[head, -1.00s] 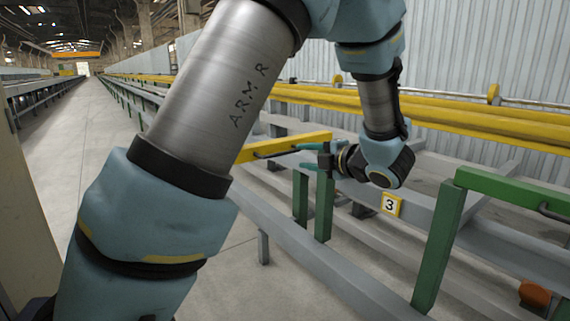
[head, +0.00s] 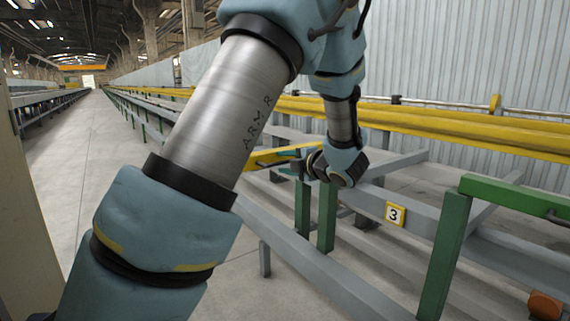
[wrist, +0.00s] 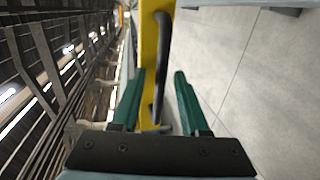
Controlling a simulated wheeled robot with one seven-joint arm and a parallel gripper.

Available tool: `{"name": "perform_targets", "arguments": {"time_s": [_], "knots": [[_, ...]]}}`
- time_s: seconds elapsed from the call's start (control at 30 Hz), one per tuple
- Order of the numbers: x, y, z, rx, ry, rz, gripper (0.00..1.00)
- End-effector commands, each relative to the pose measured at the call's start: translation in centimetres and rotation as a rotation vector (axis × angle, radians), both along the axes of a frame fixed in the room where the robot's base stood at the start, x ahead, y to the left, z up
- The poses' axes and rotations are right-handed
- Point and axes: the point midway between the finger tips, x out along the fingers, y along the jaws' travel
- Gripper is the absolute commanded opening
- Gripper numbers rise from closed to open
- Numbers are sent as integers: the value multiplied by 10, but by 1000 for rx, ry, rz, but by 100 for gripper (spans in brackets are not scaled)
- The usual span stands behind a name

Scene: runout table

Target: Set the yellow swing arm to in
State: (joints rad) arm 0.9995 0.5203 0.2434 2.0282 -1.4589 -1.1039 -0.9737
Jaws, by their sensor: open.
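The yellow swing arm (head: 262,157) shows in the head view beyond my arm, which hides its left part. It lies near the tops of two green posts. My gripper (head: 296,149) is beside it, its teal fingers over the yellow bar. In the wrist view the yellow swing arm (wrist: 148,45) runs up the picture with a dark bar handle (wrist: 161,65) on its right side. My gripper (wrist: 160,78) is open, with one finger on each side of the handle. The right finger is clear of the handle; I cannot tell whether the left finger touches the yellow bar.
A green swing arm (head: 515,194) on a post stands at right. A number 3 plate (head: 395,214) is on the grey beam (head: 370,198). Long yellow rails (head: 450,127) run behind. An orange-red block (head: 545,306) is at lower right. The floor aisle at left is clear.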

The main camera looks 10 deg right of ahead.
Motion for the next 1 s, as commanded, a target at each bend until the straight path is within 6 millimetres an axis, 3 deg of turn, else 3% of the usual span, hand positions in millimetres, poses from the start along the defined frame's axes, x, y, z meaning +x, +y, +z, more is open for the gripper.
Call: {"name": "perform_targets", "arguments": {"time_s": [0.07, 0.43, 1.0], "knots": [[0, 0, 0, 0, 0, 0, 42], [0, 0, 0, 0, 0, 0, 1], [-1, 0, 0, -1, 1, -1, 0]]}}
